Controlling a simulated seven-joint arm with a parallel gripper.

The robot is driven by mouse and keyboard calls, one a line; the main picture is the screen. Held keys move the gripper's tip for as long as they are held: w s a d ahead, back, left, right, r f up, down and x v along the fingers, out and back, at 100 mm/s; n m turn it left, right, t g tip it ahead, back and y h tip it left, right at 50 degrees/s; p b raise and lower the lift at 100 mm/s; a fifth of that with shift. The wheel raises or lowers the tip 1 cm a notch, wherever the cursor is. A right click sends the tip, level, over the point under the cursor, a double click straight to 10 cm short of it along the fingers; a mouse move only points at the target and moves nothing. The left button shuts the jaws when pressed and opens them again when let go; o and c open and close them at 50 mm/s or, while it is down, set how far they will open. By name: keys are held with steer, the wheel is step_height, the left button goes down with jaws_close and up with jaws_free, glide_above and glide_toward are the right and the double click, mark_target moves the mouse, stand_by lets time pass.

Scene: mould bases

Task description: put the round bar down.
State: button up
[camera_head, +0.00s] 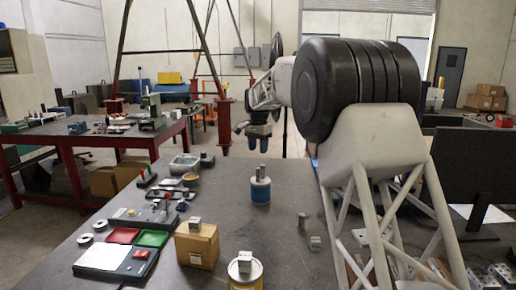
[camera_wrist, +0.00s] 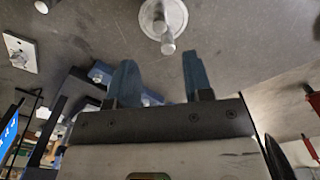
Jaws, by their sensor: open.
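A short grey round bar (camera_head: 263,171) stands upright on top of a blue-and-grey can (camera_head: 260,191) in the middle of the dark table. In the wrist view the bar (camera_wrist: 167,43) shows beyond the fingertips, over the can's pale round top (camera_wrist: 155,14). A second short metal piece sits close beside it, and I cannot tell the two apart clearly. My gripper (camera_head: 258,141) is above and behind the can in the head view, pointing down. In the wrist view its two blue fingers (camera_wrist: 158,72) are spread apart with nothing between them.
A cardboard box (camera_head: 197,246) with a metal block on top and a yellow-banded can (camera_head: 245,272) stand at the front. Red and green trays (camera_head: 152,238) lie at the left. Small metal blocks (camera_head: 314,243) lie right of centre. The table around the blue can is clear.

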stand_by(0.4)
steer(key=s+d+r+n, duration=0.1)
steer(key=s+d+r, duration=0.1)
steer(key=s+d, duration=0.6)
steer(key=s+d+r+n+t, duration=0.1)
steer(key=s+d+r, duration=0.25)
steer(key=s, duration=0.85)
steer(key=s+d+r+n, duration=0.1)
steer(key=s+d, duration=0.5)
steer(key=s, duration=0.4)
steer(key=s+d+f+n, duration=0.1)
steer(key=s+d+f, duration=0.2)
steer(key=s, duration=0.8)
steer(key=s+d+f+n+t, duration=0.1)
steer(key=s+d+f, duration=0.2)
steer(key=s, duration=0.9)
steer(key=s+d+f+n, duration=0.1)
steer(key=s+d+f, duration=0.2)
steer(key=s+f, duration=0.4)
steer(key=s, duration=0.4)
steer(key=shift+s+d+n+t, duration=0.3)
steer(key=shift+s+d, duration=0.05)
steer(key=shift+s, duration=0.05)
